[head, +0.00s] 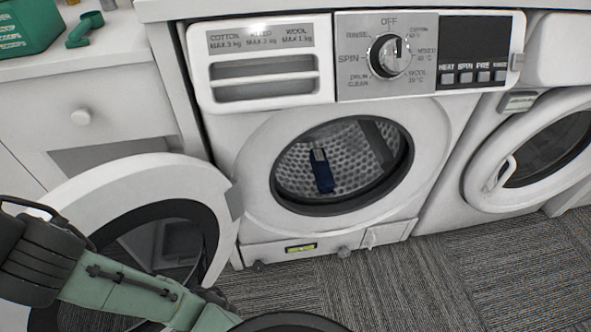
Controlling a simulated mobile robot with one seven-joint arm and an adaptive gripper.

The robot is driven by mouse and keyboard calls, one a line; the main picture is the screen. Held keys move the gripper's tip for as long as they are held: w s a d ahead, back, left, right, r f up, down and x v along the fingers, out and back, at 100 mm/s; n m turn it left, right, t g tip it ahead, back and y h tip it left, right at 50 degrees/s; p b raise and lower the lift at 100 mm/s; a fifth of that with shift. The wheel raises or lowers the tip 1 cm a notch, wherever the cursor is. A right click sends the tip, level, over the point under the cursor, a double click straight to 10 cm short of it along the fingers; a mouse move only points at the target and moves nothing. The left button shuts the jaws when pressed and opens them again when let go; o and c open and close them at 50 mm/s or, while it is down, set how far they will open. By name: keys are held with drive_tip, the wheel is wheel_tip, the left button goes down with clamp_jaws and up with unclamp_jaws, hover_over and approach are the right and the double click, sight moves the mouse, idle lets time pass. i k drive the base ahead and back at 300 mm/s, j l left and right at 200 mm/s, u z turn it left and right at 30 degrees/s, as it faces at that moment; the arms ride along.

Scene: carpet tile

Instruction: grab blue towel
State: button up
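A dark blue towel (322,172) lies inside the drum of the front-loading washing machine (240,140), seen through the round opening. It is a small upright shape against the perforated drum wall, with a paler patch at its top. The washer's door (95,192) is swung open to the left. My green and dark arm comes in from the lower left, in front of the open door, and runs out at the bottom edge. My gripper's fingertips do not show.
A second machine (480,180) with its round door shut stands at the right. A white cabinet (120,110) at the left holds a green box (28,28) and a green scoop (85,28) on top. Grey carpet (450,270) is clear in front of the machines.

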sight(325, 182)
drive_tip(key=l+u, duration=0.55)
drive_tip(key=u, duration=0.15)
drive_tip(key=l+u, duration=0.45)
drive_tip(key=l, duration=0.25)
drive_tip(key=k+l+u, duration=0.1)
drive_tip(key=l, duration=0.3)
drive_tip(key=k+l+u, duration=0.15)
drive_tip(key=l, duration=0.25)
drive_tip(key=k+l, duration=0.1)
drive_tip(key=l, duration=0.7)
drive_tip(key=k+l, duration=0.15)
drive_tip(key=l, duration=0.25)
drive_tip(key=i+l, duration=0.15)
drive_tip(key=l, duration=0.15)
drive_tip(key=i+l, duration=0.15)
drive_tip(key=l, duration=0.1)
